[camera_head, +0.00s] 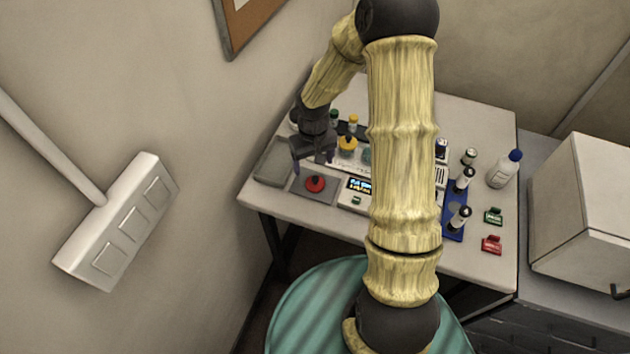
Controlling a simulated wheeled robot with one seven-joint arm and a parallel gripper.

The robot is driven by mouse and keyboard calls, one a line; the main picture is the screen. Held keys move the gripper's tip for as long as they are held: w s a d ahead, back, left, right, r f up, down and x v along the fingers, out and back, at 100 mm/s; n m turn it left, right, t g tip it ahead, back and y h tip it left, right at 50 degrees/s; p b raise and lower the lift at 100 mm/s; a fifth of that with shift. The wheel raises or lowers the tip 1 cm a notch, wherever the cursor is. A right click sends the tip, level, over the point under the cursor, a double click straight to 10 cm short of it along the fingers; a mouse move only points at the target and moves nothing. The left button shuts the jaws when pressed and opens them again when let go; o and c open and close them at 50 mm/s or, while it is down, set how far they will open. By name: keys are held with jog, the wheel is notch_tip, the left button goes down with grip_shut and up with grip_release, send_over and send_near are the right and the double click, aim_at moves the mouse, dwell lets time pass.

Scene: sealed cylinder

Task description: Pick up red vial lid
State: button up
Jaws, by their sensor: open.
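A round red item with a small raised top (315,183), which looks like the red vial lid, sits on a grey square plate (327,196) near the table's left front edge. My gripper (313,165) points down just above and behind it in the picture. Its fingers are apart and nothing shows between them. The gap between the fingers and the red item is hard to judge from this view.
Right of the plate is a device with a lit display (359,185). My arm hides the table's middle. Dark-capped vials (459,218), a blue-capped bottle (505,170), and green (493,216) and red (491,244) clip-like pieces are right.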

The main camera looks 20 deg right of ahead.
aim_at(315, 178)
jog(key=shift+f, duration=1.15)
jog(key=shift+s+f+p, duration=0.15)
jog(key=shift+f+p, duration=0.2)
jog(key=shift+f, duration=0.05)
jog(key=shift+d+f+p, duration=0.15)
jog(key=shift+f+p, duration=0.45)
jog(key=shift+f, duration=1.6)
jog(key=c, duration=1)
